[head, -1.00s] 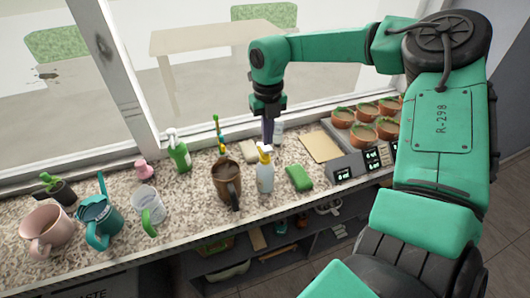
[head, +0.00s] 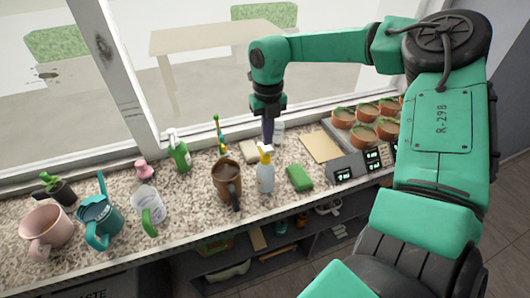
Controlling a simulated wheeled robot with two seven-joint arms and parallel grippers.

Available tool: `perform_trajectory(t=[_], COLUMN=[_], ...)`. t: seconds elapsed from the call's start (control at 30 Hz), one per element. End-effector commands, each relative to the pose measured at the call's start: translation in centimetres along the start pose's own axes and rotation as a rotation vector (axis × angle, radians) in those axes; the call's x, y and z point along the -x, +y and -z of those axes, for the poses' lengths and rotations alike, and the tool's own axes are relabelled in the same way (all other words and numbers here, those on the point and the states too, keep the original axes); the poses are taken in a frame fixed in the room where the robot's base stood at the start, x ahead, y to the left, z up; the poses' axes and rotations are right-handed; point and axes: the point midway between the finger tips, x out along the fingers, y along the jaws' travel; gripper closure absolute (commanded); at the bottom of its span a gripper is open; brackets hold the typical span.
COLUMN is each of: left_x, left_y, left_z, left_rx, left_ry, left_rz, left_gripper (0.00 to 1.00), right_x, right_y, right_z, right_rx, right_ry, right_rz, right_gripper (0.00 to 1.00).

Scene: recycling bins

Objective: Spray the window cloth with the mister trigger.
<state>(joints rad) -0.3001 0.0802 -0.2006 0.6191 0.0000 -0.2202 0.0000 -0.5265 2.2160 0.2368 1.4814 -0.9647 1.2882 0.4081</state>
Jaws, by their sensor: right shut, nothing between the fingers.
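A white spray bottle with a yellow trigger head (head: 265,172) stands upright near the counter's front edge. A green spray bottle with a white head (head: 180,155) stands further left, near the window. My right gripper (head: 268,132) is shut and empty, pointing down just above and behind the yellow-headed bottle; I cannot tell whether it touches the bottle. A small beige folded piece (head: 249,149), perhaps the cloth, lies behind the brown mug, left of the gripper. A green block-like pad (head: 299,178) lies right of the white bottle. My left gripper is out of view.
Potted plants (head: 364,136) and a flat tan board (head: 321,147) are right.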

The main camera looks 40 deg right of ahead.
Motion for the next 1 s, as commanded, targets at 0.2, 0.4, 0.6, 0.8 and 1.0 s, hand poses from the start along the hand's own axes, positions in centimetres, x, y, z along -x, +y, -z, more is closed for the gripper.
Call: perform_trajectory(t=[0.2, 0.4, 0.6, 0.8, 1.0], left_x=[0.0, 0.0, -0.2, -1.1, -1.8], left_y=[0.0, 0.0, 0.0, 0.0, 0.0], left_z=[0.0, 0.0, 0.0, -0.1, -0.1], left_rx=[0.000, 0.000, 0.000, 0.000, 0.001], left_ry=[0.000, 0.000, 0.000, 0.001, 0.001], left_rz=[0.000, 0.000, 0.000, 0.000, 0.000], left_gripper=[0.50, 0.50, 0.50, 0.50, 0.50], right_x=[0.0, 0.0, -0.3, -1.1, -1.9], right_y=[0.0, 0.0, 0.0, 0.0, 0.0], right_z=[0.0, 0.0, 0.0, 0.0, 0.0], right_rx=[0.000, 0.000, 0.000, 0.000, 0.000], right_ry=[0.000, 0.000, 0.000, 0.000, 0.000], right_rz=[0.000, 0.000, 0.000, 0.000, 0.000], right_gripper=[1.00, 1.00, 1.00, 1.00, 1.00])
